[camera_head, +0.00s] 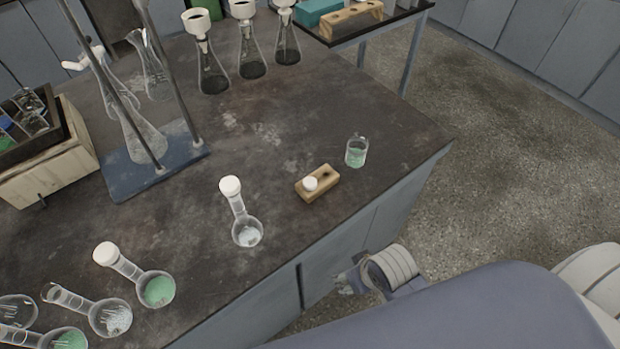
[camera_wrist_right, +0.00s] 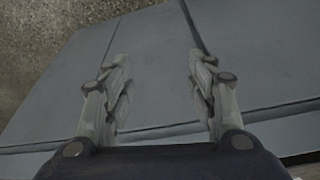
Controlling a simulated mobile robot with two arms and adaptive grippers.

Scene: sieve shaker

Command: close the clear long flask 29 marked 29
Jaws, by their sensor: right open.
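A clear long-necked round flask (camera_head: 247,231) with a white cap (camera_head: 230,186) on its neck stands near the middle of the table. At the front left are a capped flask (camera_head: 157,290) with green liquid, an open-necked clear flask (camera_head: 111,318), and a partly cut-off one with green liquid (camera_head: 65,340). I cannot read the number 29 on any of them. A small wooden block (camera_head: 322,184) carries a loose white cap (camera_head: 310,184). My right gripper (camera_head: 352,282) is below the table edge; the right wrist view shows it open and empty (camera_wrist_right: 158,75). My left gripper is out of view.
A green-filled beaker (camera_head: 356,154) stands near the right table edge. A metal stand (camera_head: 190,150) with glassware and a wooden crate (camera_head: 60,165) are at left. Flasks with funnels (camera_head: 252,62) stand at the back. Grey cabinet fronts (camera_wrist_right: 250,50) lie before my right gripper.

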